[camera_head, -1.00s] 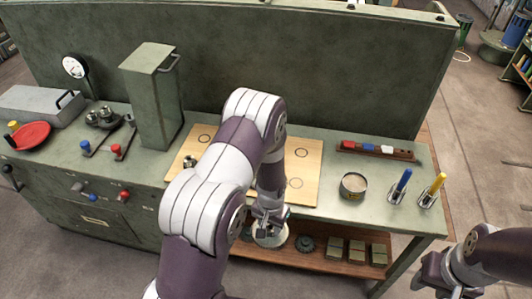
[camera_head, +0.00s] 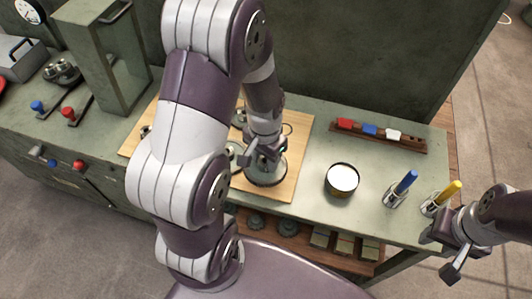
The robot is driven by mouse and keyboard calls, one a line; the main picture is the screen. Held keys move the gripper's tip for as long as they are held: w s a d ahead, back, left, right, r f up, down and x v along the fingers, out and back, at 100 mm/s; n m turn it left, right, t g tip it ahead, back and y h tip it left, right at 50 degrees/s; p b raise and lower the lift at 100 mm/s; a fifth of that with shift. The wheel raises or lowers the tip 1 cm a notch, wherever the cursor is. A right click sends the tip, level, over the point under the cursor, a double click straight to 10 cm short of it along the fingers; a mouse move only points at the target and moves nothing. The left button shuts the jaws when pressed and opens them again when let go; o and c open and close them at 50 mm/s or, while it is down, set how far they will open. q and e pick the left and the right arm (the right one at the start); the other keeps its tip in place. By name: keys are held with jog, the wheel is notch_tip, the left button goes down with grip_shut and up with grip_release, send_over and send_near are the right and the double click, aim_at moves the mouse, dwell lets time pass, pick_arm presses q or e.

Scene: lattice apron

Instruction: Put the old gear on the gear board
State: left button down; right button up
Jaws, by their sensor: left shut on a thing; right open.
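The gear board (camera_head: 292,150) is a light wooden panel lying on the bench, partly hidden behind my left arm. A drawn circle shows near its right side. My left gripper (camera_head: 263,155) is over the board's front right part, shut on a grey round piece (camera_head: 266,175) that looks like the old gear. Its teeth cannot be made out, and I cannot tell whether it touches the board. My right gripper (camera_head: 445,250) is open and empty, beyond the bench's front right corner.
Several dark gears (camera_head: 287,227) and blocks (camera_head: 345,244) lie on the lower shelf. A round tin (camera_head: 341,180), a blue-handled tool (camera_head: 401,188), a yellow-handled tool (camera_head: 441,198) and a rack (camera_head: 378,137) with coloured pieces stand right of the board. A tall green box (camera_head: 98,62) stands left.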

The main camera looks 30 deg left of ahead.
pick_arm(q)
jog(key=w+f, duration=0.1)
jog(key=w, duration=0.1)
jog(key=w+f, duration=0.1)
jog(key=w, duration=0.1)
jog(key=shift+w+a+f, duration=0.1)
jog(key=shift+f, duration=0.1)
notch_tip(320, 180, down, 3)
jog(key=shift+f, duration=0.55)
jog(key=c, duration=0.6)
grip_release()
jog(key=shift+f, duration=0.15)
